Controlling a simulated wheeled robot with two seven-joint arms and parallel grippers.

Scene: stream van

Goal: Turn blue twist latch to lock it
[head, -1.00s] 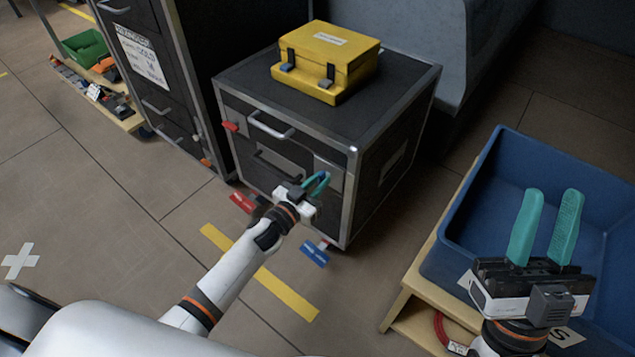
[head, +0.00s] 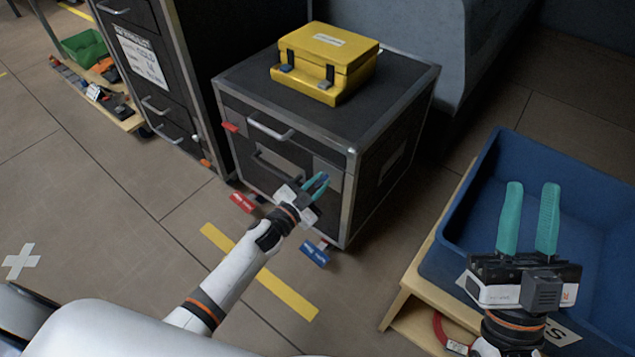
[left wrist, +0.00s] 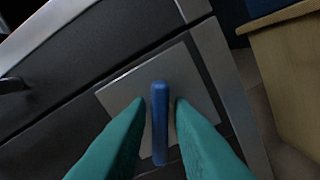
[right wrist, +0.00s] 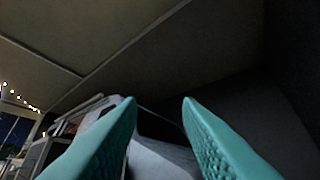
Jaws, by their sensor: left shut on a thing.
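The blue twist latch (left wrist: 160,122) sits on a square grey plate (left wrist: 120,92) on the front of the dark cabinet (head: 255,125). In the left wrist view its handle runs nearly up and down the picture, between my teal fingertips. My left gripper (left wrist: 160,110) is shut on the latch handle, one finger on each side. In the head view the left gripper (head: 314,186) is at the cabinet's front right, and the latch is mostly hidden by the fingers. My right gripper (head: 528,205) is open and empty, raised in front of the blue bin.
A yellow case (head: 328,60) stands on the cabinet. The blue bin (head: 450,262) is on a wooden stand at right. Red (head: 243,203) and blue (head: 314,254) tags are low at the cabinet's front. A taller drawer cabinet (head: 165,70) stands at left.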

